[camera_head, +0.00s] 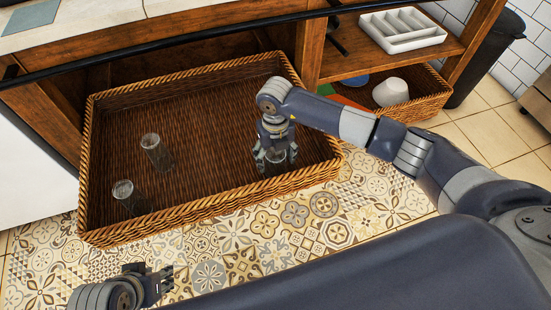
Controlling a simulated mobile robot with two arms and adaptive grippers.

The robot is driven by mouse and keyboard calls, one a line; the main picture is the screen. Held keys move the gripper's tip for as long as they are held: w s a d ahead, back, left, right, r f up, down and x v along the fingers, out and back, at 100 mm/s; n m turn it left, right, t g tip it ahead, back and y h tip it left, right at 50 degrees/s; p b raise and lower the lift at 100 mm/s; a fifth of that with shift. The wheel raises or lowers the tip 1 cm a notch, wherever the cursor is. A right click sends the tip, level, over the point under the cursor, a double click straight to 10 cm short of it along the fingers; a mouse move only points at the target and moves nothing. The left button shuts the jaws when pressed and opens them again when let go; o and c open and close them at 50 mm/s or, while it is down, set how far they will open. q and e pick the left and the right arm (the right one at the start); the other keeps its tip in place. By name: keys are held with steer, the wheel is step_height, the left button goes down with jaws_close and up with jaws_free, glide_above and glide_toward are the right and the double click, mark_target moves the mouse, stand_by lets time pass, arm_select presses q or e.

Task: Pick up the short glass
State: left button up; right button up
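A clear glass (276,158) stands in the right part of a large wicker basket (185,222). My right gripper (275,156) reaches down over it, with fingers on either side of the glass and partly hiding it. The fingers are spread about the glass's width; I cannot tell whether they press on it. Two other clear glasses are in the basket's left part: one (152,148) farther back, one (126,194) nearer the front. My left gripper (163,284) is low at the bottom left, outside the basket, with its fingers too small to read.
The basket's raised rim surrounds the glasses, and its middle floor is clear. A wooden shelf unit (312,45) rises behind. On its right are a white divided tray (402,30) and a lower basket with a white bowl (390,92). A dark bin (490,55) stands far right.

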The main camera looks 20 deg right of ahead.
steer(key=c, duration=0.7)
